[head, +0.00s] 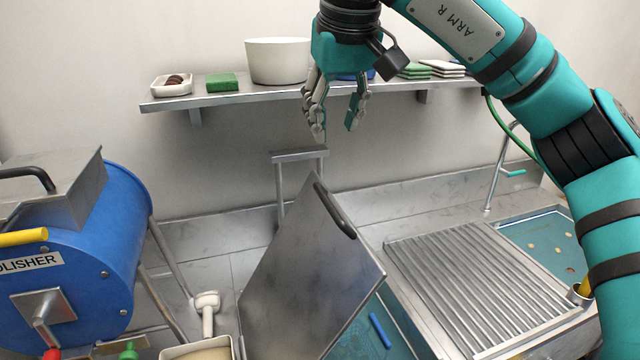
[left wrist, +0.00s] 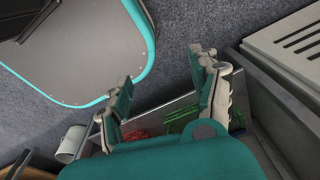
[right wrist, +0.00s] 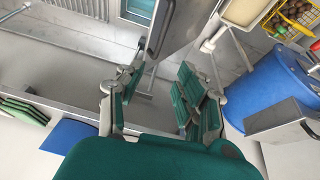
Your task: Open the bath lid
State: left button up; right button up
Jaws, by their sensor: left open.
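The bath lid (head: 310,275) is a grey metal plate with a black bar handle (head: 334,208) near its upper edge. It stands tilted up steeply, with blue bath water (head: 385,322) showing beside its lower right edge. A metal stop frame (head: 300,155) rises behind it; I cannot tell whether they touch. My right gripper (head: 337,125) is open and empty, above and apart from the lid, in front of the wall shelf. The lid also shows in the right wrist view (right wrist: 188,28), beyond the fingers. My left gripper (left wrist: 165,85) is open and empty, away from the lid, above a tray with red and green things.
A blue polisher drum (head: 110,245) stands at the left. A ribbed metal drainboard (head: 470,280) is right of the bath, with a second basin (head: 548,238) beyond. The wall shelf (head: 215,98) holds a white bowl (head: 277,62) and a green block (head: 222,82).

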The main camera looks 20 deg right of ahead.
send_near(326, 198)
jog(key=p+x, duration=0.2)
jog(key=x, duration=0.4)
jog(key=shift+f, duration=0.45)
jog(key=shift+w+f, duration=0.3)
jog(key=shift+f, duration=0.4)
pick_arm(q)
jog(key=shift+s+r, duration=1.25)
pick_arm(e)
grip_shut()
pick_arm(q)
jog(key=shift+p, duration=0.3)
